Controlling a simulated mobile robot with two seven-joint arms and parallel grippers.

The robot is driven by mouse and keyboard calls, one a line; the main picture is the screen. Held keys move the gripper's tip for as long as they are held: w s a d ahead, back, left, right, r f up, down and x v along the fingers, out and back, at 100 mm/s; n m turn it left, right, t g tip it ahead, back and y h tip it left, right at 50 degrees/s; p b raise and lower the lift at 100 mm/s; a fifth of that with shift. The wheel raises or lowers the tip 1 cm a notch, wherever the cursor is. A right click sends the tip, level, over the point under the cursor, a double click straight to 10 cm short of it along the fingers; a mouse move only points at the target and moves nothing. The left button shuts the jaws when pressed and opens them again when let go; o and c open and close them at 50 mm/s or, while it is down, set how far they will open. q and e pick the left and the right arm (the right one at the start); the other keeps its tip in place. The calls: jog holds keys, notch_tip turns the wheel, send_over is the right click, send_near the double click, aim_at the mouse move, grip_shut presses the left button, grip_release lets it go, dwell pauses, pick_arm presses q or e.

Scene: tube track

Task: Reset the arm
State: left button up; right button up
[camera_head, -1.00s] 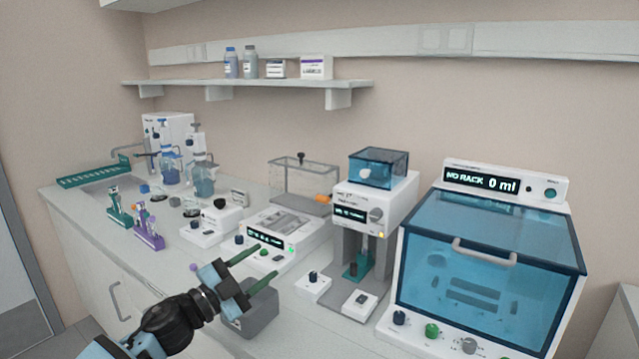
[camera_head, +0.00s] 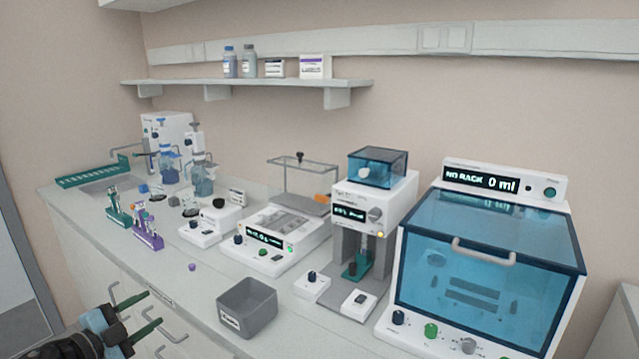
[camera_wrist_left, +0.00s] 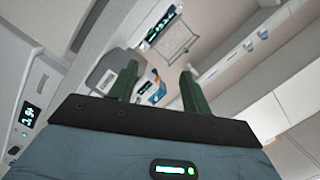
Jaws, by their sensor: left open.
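My left gripper (camera_head: 142,318) is low at the left of the head view, in front of the drawer fronts and below the counter's front edge. It is open, with its two green fingers apart and nothing between them. In the left wrist view the same gripper (camera_wrist_left: 157,85) shows both green fingers spread and empty, with the room seen at a slant beyond them. My right gripper shows in neither view.
A grey bin (camera_head: 247,308) stands at the counter's front edge, with a small purple cap (camera_head: 192,267) left of it. Purple (camera_head: 148,238) and teal (camera_head: 118,212) tube racks stand further left. A blue-lidded machine (camera_head: 490,262) fills the right.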

pick_arm(q)
jog(key=s+f+n+g+y, duration=0.2)
jog(key=s+f+n, duration=0.1)
jog(key=s+f, duration=0.85)
jog(key=s+a+f+n+g+y, duration=0.15)
jog(key=s+f, duration=0.35)
jog(key=s, duration=0.5)
jog(key=s+f+n+g+y, duration=0.1)
jog(key=s+f+g, duration=0.2)
jog(key=s+f, duration=0.45)
jog(key=s+a+f+n+g+y, duration=0.1)
jog(key=s+f+g, duration=0.15)
jog(key=s, duration=0.95)
jog(key=s+d+f+n+t+p, duration=0.1)
jog(key=d+n, duration=0.8)
jog(key=d, duration=0.9)
jog(key=shift+d+f+t, duration=0.3)
jog(key=shift+d+t, duration=0.1)
jog(key=shift+t, duration=0.4)
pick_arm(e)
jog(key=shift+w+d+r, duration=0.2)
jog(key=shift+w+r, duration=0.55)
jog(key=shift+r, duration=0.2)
pick_arm(q)
jog(key=shift+s, duration=0.15)
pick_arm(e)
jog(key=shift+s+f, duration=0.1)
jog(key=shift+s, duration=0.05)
